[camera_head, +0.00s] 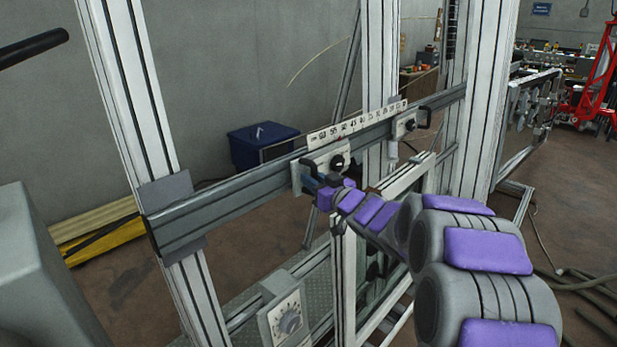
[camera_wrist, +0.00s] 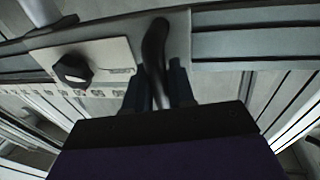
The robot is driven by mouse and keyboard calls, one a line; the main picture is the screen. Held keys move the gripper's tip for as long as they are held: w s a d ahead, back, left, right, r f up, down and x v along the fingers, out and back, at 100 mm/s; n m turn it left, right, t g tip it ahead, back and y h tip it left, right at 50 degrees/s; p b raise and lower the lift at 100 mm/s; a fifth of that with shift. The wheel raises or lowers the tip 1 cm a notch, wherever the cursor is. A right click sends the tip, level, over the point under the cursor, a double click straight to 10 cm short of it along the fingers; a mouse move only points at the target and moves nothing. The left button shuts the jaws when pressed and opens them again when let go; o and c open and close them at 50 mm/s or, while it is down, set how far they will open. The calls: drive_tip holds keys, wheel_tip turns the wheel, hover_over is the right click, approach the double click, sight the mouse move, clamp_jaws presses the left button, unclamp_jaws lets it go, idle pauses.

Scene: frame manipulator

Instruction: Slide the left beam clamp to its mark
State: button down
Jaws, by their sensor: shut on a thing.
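The left beam clamp (camera_head: 312,172) is a pale plate with a black knob on the grey horizontal beam (camera_head: 225,200). In the wrist view, its plate (camera_wrist: 105,62), black knob and dark upright handle (camera_wrist: 155,50) show close up. My gripper (camera_head: 322,190) is at this clamp, with its dark fingers (camera_wrist: 160,88) shut on the handle. A white number scale (camera_head: 358,122) runs along the top of the beam, to the right of the clamp. I cannot tell which number is the mark. The second clamp (camera_head: 408,122) sits farther right on the beam.
Upright aluminium posts (camera_head: 130,90) carry the beam at the left and right. A lower panel with a dial (camera_head: 287,315) stands below the beam. A blue bin (camera_head: 262,143) is behind it. The beam is bare left of the left clamp.

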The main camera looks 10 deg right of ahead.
sight(327, 163)
drive_tip(key=w+d+p, duration=0.1)
drive_tip(key=d+p, duration=0.1)
drive_tip(key=w+d+p, duration=0.2)
drive_tip(key=p, duration=0.1)
drive_tip(key=w+d+p, duration=0.1)
drive_tip(key=d+p, duration=0.1)
drive_tip(key=shift+w+r, duration=0.15)
drive_tip(key=shift+r, duration=0.05)
drive_tip(key=shift+w+d+f+p, duration=0.2)
drive_tip(key=shift+w+d+p, duration=0.2)
drive_tip(key=shift+d+p, duration=0.3)
drive_tip(key=shift+a, duration=0.1)
drive_tip(key=c, duration=1.4)
unclamp_jaws()
drive_tip(key=o, duration=0.3)
drive_tip(key=shift+s, duration=0.2)
drive_tip(key=shift+w+d, duration=0.1)
drive_tip(key=shift+d, duration=0.1)
